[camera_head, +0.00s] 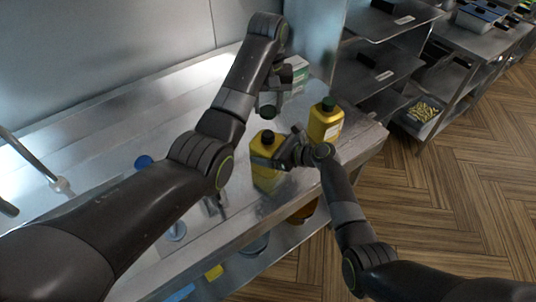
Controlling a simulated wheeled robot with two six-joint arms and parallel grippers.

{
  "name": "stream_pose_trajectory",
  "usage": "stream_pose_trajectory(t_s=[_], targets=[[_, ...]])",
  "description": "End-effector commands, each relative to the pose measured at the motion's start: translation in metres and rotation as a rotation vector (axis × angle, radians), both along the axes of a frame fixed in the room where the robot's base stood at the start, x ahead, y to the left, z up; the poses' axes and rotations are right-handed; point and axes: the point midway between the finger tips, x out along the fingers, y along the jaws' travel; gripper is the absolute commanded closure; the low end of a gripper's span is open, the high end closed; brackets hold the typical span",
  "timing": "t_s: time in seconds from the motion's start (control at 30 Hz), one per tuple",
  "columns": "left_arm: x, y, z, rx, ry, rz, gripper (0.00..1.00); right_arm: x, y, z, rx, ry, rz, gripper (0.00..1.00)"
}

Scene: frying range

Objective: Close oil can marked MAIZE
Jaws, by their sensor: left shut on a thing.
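A yellow oil can (266,179) with a dark top stands upright on the metal table. My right gripper (268,160) is at its upper body, with a finger across the can's near side; whether it is tight on it I cannot tell. My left gripper (269,100) is above and just behind this can, pointing down, shut on a dark green cap (267,111). The cap is apart from the can's top. A second yellow can (324,124) with a dark green cap on it stands to the right. The label lettering is too small to read.
A white and green box (299,68) stands at the back of the table (110,175). A blue round thing (144,162) is at the left, partly behind my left arm.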

Motion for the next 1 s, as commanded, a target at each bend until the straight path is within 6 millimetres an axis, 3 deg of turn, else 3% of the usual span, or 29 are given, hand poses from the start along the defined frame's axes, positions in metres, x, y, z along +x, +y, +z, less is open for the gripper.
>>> stream_pose_trajectory(t_s=[0.07, 0.3, 0.43, 0.7, 1.0], targets=[[0.000, 0.000, 0.000, 0.000, 0.000, 0.000, 0.82, 0.000, 0.000, 0.000, 0.000, 0.000, 0.000, 0.24], [0.000, 0.000, 0.000, 0.000, 0.000, 0.000, 0.82, 0.000, 0.000, 0.000, 0.000, 0.000, 0.000, 0.55], [0.000, 0.000, -0.006, 0.000, 0.002, 0.000, 0.82, 0.000, 0.000, 0.000, 0.000, 0.000, 0.000, 0.56], [-0.001, 0.000, -0.044, 0.001, 0.003, 0.000, 0.82, 0.000, 0.000, 0.000, 0.000, 0.000, 0.000, 0.56], [0.000, 0.000, -0.050, 0.000, 0.000, 0.000, 0.82, 0.000, 0.000, 0.000, 0.000, 0.000, 0.000, 0.56]])
